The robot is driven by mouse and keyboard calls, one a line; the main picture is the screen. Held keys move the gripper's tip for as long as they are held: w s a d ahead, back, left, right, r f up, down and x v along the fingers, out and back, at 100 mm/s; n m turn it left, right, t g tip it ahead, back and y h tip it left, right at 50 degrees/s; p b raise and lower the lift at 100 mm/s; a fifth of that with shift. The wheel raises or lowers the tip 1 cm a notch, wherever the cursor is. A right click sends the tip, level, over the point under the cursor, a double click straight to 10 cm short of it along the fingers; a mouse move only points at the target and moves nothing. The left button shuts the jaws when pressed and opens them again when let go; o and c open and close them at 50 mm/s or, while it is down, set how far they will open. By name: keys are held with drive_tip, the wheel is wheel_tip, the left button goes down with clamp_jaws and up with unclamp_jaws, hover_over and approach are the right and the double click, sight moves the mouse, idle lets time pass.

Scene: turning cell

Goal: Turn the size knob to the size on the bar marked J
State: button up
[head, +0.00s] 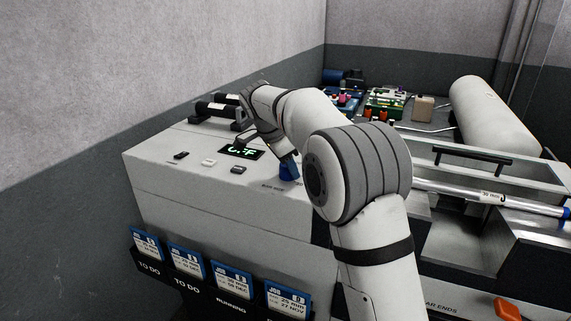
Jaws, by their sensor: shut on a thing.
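The blue size knob (288,172) stands on the top of the light grey machine housing, right of a lit display. My gripper (287,159) reaches down from the left and is shut on the knob. Its fingers cover the knob's upper part, so its pointer does not show. The display (241,152) has green characters, partly hidden by my gripper and hard to read. A silver bar (450,190) with a blue end lies at the right, behind my arm. Its white label reads about "30 mm" with a dark mark beside it; the letter is unclear.
Blue-topped job cards (232,280) hang on the front. Cylindrical parts (212,108) lie at the back left. A rear bench holds a green box (386,101) and a large white cylinder (488,112). My arm hides the middle.

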drive_tip(key=shift+a, duration=0.3)
drive_tip(key=o, duration=0.6)
drive_tip(key=shift+o, duration=1.4)
drive_tip(key=shift+w+a, duration=0.1)
drive_tip(key=shift+a, duration=0.05)
drive_tip(key=shift+o, duration=0.4)
drive_tip(key=shift+d, duration=0.2)
drive_tip(key=v, duration=0.7)
drive_tip(key=shift+a+r, duration=0.15)
drive_tip(key=shift+r, duration=0.25)
